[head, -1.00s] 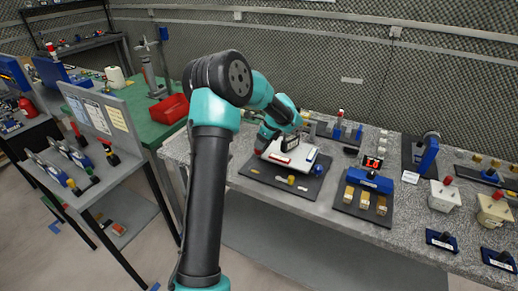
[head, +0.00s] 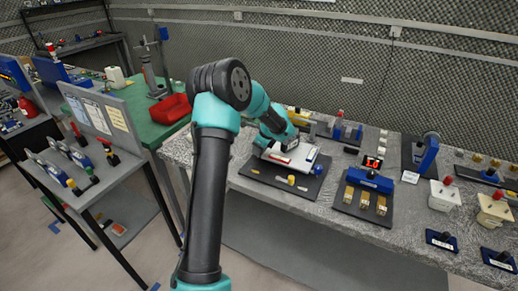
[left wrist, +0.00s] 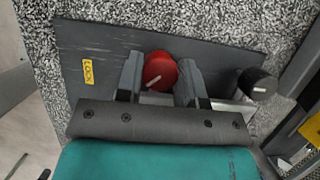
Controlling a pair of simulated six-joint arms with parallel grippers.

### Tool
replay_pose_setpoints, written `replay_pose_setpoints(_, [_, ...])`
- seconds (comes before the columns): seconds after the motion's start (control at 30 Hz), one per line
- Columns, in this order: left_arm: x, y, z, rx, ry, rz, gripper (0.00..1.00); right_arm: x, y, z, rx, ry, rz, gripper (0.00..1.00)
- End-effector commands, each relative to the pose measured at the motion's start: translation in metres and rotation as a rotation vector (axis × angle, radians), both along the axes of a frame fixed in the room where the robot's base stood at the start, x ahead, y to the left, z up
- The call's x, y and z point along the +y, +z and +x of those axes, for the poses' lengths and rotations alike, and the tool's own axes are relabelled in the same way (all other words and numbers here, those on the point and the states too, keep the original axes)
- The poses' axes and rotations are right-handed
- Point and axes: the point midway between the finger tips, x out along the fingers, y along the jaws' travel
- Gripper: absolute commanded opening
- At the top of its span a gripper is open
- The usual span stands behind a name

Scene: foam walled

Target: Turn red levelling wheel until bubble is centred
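The red levelling wheel (left wrist: 160,70), with a white pointer line, shows in the left wrist view on a dark plate. My left gripper (left wrist: 160,78) has one finger on each side of the wheel, and both fingers appear to touch it. In the head view my left gripper (head: 272,138) is lowered at the back of a white device with a red strip (head: 283,159) on a dark base plate (head: 265,178). The wheel is hidden there by the gripper. I cannot make out the bubble in either view. My right gripper is not in view.
A black knob (left wrist: 258,84) stands right of the wheel, and a yellow LOCK label (left wrist: 89,71) lies to its left. A blue device with brass blocks (head: 368,182) is to the right on the bench. A red bin (head: 168,109) is on the green table.

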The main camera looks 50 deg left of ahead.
Motion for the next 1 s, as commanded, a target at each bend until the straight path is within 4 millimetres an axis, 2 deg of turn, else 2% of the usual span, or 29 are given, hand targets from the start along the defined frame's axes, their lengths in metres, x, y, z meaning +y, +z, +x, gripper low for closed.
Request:
replay_pose_setpoints(0.03, [0.0001, 0.0001, 0.0, 0.0, 0.0, 0.0, 0.28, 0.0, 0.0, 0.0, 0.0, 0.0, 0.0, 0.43])
replay_pose_setpoints(0.2, [0.0, 0.0002, 0.0, 0.0, 0.0, 0.0, 0.12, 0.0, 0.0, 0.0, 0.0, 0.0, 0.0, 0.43])
replay_pose_setpoints(0.37, [0.0003, 0.0, 0.0005, 0.0, 0.027, 0.0, 0.11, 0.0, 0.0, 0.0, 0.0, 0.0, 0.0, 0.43])
replay_pose_setpoints(0.73, [0.0013, -0.0002, 0.0014, 0.0, 0.366, 0.0, 0.11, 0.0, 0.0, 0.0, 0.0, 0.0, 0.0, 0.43])
replay_pose_setpoints(1.0, [0.0013, 0.0003, 0.001, 0.001, 0.395, 0.0, 0.11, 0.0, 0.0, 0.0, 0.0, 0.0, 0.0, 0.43])
